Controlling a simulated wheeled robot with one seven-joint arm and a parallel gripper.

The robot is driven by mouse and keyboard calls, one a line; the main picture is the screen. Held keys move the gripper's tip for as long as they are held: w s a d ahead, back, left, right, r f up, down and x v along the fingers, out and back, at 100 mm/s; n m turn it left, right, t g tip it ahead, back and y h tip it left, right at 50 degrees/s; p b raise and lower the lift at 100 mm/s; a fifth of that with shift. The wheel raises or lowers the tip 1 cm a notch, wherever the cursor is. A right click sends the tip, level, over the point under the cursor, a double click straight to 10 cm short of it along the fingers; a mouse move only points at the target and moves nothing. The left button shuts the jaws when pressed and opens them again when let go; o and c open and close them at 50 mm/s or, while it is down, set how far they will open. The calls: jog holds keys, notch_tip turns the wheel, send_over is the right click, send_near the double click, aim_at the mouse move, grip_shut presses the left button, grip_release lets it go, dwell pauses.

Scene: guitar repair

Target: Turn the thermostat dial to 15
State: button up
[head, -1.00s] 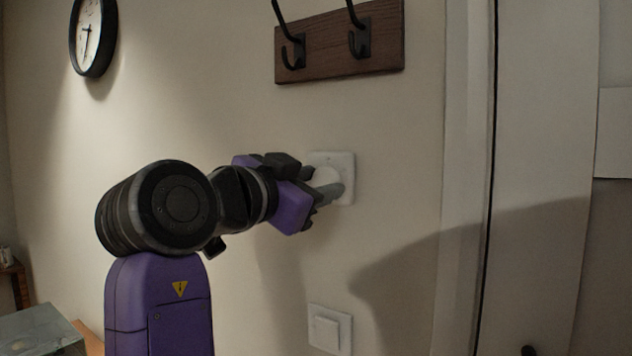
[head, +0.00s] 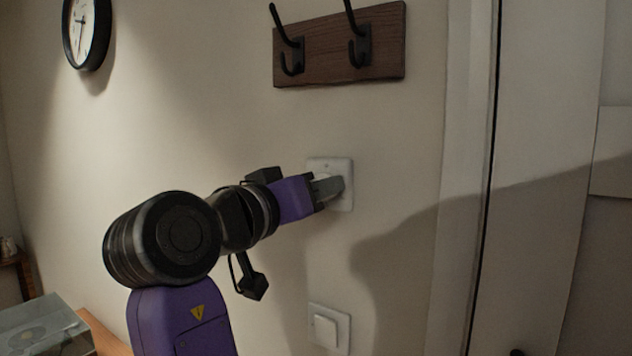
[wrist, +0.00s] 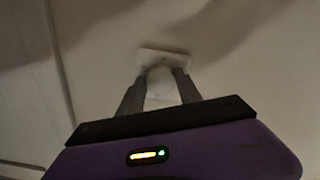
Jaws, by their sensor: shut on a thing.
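The thermostat is a white square plate (head: 343,167) on the wall, below the hook board, with a round white dial. My gripper (head: 338,187) is at the plate and shut on the dial. In the head view the fingers hide most of the dial. In the wrist view the dial (wrist: 160,78) sits between the two grey fingers (wrist: 160,88), with the plate (wrist: 158,57) behind it. The dial's numbers and pointer cannot be read in either view.
A white light switch (head: 329,328) is on the wall below the thermostat. A wooden board with black hooks (head: 330,60) is above it. A wall clock (head: 86,33) hangs at the upper left. A door frame (head: 462,180) stands to the right.

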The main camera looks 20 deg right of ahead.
jog(key=shift+r+n+p, duration=0.1)
jog(key=shift+n+p, duration=0.2)
jog(key=shift+n, duration=0.3)
jog(key=o, duration=1.3)
jog(key=shift+o, duration=0.2)
jog(key=b+v, duration=0.2)
jog(key=v, duration=0.5)
jog(key=shift+s+a, duration=0.25)
jog(key=shift+a, duration=0.05)
